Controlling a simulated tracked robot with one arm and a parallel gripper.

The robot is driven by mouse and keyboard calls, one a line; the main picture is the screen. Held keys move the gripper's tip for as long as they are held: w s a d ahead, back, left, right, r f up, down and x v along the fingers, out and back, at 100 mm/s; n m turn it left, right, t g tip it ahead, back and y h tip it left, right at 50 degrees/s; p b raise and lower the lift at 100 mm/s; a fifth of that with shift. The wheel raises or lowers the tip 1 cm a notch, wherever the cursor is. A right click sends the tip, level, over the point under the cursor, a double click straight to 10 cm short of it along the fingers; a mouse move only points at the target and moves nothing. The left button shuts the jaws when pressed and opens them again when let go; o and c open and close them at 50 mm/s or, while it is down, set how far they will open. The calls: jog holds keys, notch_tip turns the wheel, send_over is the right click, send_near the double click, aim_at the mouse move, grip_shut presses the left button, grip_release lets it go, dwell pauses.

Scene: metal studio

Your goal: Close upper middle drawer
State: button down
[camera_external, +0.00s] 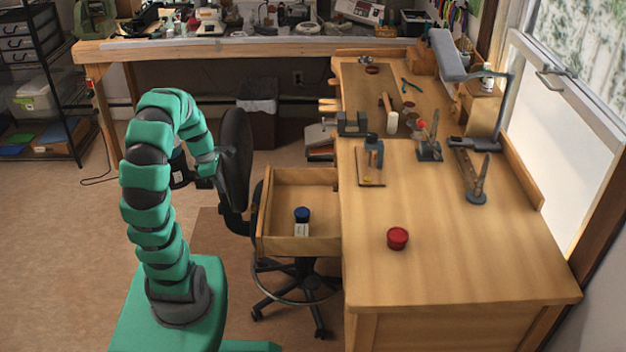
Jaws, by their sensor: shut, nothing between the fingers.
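A wooden drawer (285,246) stands pulled out to the left from the side of the wooden workbench (470,250). A small bottle (302,222) with a dark blue lid and pale label stands inside it, near its near wall. My gripper (217,178) is shut and empty at the end of my green arm. In the picture it is left of the drawer and in front of the dark chair back, apart from the drawer. The fingertips are small and dark against the chair. Other drawers of the bench are hidden from this side.
An office chair (237,155) stands beside and partly beneath the drawer. A red-lidded jar (397,238) sits on the benchtop. A hammer (390,114), a desk lamp (455,60) and other tools stand farther back. The floor left of my arm is clear.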

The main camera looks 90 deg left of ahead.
aim_at(301, 211)
jog(key=w+f+b, duration=0.5)
jog(key=w+f, duration=0.1)
jog(key=f, duration=0.3)
jog(key=shift+w+a, duration=0.15)
jog(key=shift+w, duration=0.1)
dwell(0.4)
jog(key=w+p, duration=1.5)
jog(key=p, duration=0.1)
jog(key=shift+w+r, duration=0.1)
jog(key=shift+w, duration=0.3)
jog(key=shift+w+p, duration=0.55)
jog(key=shift+w, duration=0.4)
jog(key=shift+f, duration=0.2)
jog(key=shift+s, duration=0.1)
